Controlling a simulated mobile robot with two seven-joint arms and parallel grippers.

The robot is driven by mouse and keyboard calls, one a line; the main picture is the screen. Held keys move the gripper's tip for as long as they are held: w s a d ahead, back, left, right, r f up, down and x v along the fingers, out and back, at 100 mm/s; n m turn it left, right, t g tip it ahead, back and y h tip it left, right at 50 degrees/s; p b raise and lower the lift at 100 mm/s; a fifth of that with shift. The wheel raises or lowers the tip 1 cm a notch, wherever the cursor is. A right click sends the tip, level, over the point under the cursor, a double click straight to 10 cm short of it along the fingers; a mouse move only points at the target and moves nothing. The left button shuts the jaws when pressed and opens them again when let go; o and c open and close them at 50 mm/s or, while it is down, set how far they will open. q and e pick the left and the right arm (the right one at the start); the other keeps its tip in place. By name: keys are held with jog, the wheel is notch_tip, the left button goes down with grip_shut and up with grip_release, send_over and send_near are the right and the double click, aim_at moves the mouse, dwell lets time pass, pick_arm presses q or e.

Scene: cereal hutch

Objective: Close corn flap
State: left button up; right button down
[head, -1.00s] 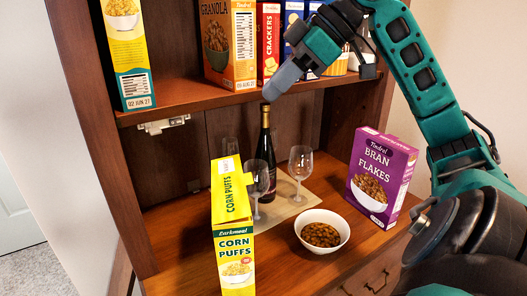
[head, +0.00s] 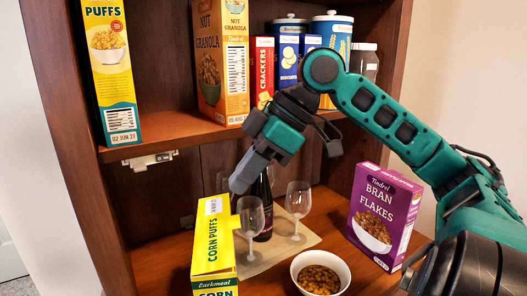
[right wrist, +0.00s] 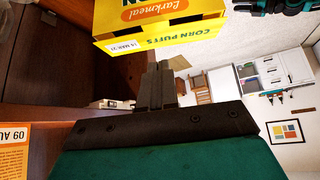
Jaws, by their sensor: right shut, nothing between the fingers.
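The yellow corn puffs box (head: 215,285) stands on the counter at the lower left in the head view. Its long top flap (head: 213,240), lettered CORN PUFFS, appears raised and slanting away from the front edge. In the right wrist view, the flap (right wrist: 180,42) with its white date label is just above my fingertips. My right gripper (head: 242,181) is shut and empty, pointing down beside the flap's far right end. Its fingers (right wrist: 158,85) are together in the wrist view. I cannot tell whether they touch the flap. My left gripper is not clearly visible.
Two wine glasses (head: 250,218) (head: 298,203) and a dark bottle (head: 264,215) stand close by the flap, the bottle partly hidden. A cereal bowl (head: 320,272) and a purple bran flakes box (head: 383,218) are to the right. The shelf (head: 170,128) overhangs behind.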

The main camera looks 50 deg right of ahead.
aim_at(236, 221)
pick_arm(q)
jog(key=shift+f+b, duration=0.65)
jog(key=shift+f, duration=0.05)
pick_arm(e)
notch_tip(236, 221, down, 5)
pick_arm(q)
jog(key=shift+r, duration=0.1)
pick_arm(e)
jog(key=shift+f, duration=0.45)
pick_arm(q)
jog(key=shift+s+d+r+p, duration=0.35)
jog(key=shift+d+r+p, duration=0.05)
jog(key=shift+r+p, duration=0.3)
pick_arm(e)
jog(key=shift+s+d+f, duration=0.1)
jog(key=shift+s+f, duration=0.1)
jog(key=shift+f, duration=0.25)
jog(key=shift+s+d+f, duration=0.1)
jog(key=shift+s+f, duration=0.1)
jog(key=shift+f, duration=0.25)
pick_arm(q)
jog(key=shift+r, duration=0.1)
pick_arm(e)
jog(key=shift+r, duration=0.15)
